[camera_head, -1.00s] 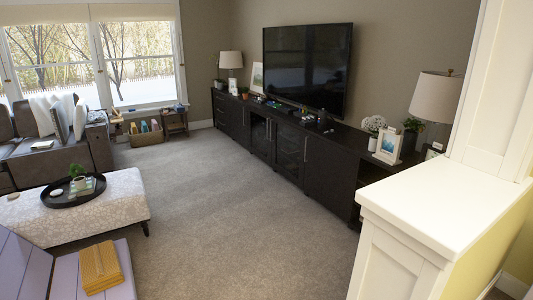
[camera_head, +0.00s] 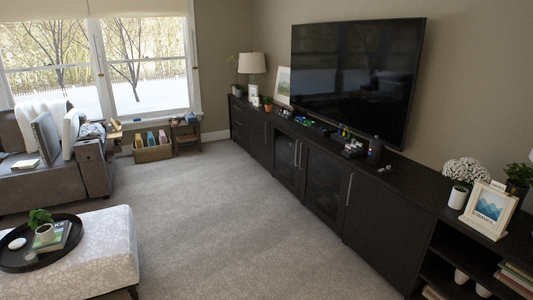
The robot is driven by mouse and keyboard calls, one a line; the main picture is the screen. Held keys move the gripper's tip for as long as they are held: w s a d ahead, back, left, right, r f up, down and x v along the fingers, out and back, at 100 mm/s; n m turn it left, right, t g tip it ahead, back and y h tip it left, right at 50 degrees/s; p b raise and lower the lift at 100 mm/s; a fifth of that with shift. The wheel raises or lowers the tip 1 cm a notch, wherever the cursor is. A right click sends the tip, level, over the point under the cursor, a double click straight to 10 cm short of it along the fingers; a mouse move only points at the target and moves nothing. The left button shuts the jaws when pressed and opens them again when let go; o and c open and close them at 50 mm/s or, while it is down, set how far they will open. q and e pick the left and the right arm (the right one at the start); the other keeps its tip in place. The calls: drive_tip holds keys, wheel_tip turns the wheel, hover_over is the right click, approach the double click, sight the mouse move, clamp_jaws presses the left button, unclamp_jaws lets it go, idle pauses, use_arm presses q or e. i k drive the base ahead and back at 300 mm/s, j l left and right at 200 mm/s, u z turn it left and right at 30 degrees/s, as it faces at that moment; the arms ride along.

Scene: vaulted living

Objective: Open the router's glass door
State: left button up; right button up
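A long black media cabinet (camera_head: 385,225) runs along the right wall. Two dark glass doors stand in its middle section, a farther one (camera_head: 286,160) and a nearer one (camera_head: 325,187). Both look shut, and upright metal handles show by them. The glass is dark, and I cannot make out a router behind it. Neither of my grippers is in view.
A patterned ottoman (camera_head: 105,250) with a black tray (camera_head: 75,238) is at lower left. A grey sofa (camera_head: 50,190) and toy box (camera_head: 153,153) lie beyond. The carpet (camera_head: 240,230) between is clear.

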sight(338, 227)
drive_tip(key=i, duration=2.6)
